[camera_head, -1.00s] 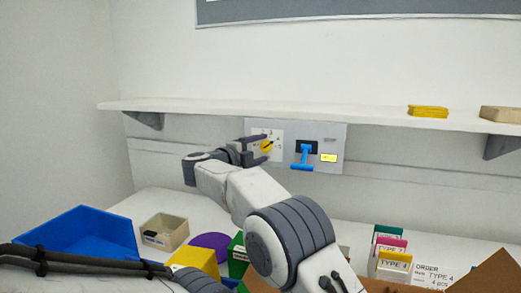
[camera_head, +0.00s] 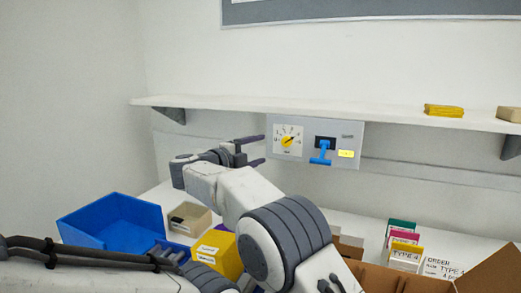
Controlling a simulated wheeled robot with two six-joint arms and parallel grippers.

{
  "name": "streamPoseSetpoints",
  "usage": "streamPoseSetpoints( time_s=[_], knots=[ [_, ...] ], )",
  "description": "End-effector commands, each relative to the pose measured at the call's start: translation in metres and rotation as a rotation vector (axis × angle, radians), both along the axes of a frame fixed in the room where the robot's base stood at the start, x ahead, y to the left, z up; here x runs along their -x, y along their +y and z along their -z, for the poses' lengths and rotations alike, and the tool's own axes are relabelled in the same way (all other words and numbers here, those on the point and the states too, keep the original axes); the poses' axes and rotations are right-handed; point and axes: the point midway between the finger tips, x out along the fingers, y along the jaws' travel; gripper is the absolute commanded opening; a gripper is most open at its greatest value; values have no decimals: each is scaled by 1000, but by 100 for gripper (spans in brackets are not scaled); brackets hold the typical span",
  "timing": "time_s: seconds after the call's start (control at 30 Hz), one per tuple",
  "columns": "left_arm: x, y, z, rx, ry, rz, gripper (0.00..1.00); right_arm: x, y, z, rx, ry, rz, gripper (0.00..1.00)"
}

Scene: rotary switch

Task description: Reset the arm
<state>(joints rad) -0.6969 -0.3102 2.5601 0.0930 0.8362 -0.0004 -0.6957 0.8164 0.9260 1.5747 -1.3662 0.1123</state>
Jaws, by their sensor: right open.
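A yellow rotary knob (camera_head: 288,142) sits on a white dial plate at the left of a grey wall panel (camera_head: 347,131). A blue T-shaped lever (camera_head: 321,152) is right of the dial. My right gripper (camera_head: 262,151) is open and empty, with its fingers pointing right, left of the panel and apart from the knob. My right arm reaches up from the bottom right. Of my left arm, only dark cables and a pale link show at the bottom left; its gripper is out of view.
A white shelf (camera_head: 300,110) runs above the panel. Below are a blue bin (camera_head: 112,222), a beige box (camera_head: 190,217), a yellow box (camera_head: 226,258), coloured cards (camera_head: 403,243) and a cardboard box (camera_head: 395,281). The wall left of my gripper is clear.

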Motion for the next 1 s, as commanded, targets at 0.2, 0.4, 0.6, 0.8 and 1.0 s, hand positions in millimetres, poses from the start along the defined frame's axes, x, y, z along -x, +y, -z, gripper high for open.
streamPoseSetpoints(
  time_s=[0.2, 0.4, 0.6, 0.8, 1.0],
  knots=[
    [0, 0, 0, 0, 0, 0, 50, 0, -9, -1, -1, -1, 11, 71],
    [0, 0, -20, 0, 0, 0, 50, 0, -10, -21, -1, -1, 12, 71],
    [0, 0, -57, 0, 0, 0, 50, 0, -9, -57, 0, -1, 10, 71],
    [0, 0, -79, 0, 0, 0, 50, 0, -7, -80, 0, -1, 9, 71],
    [0, 0, -93, 0, 0, 0, 50, 0, -6, -93, 0, 0, 7, 71]
  ],
)
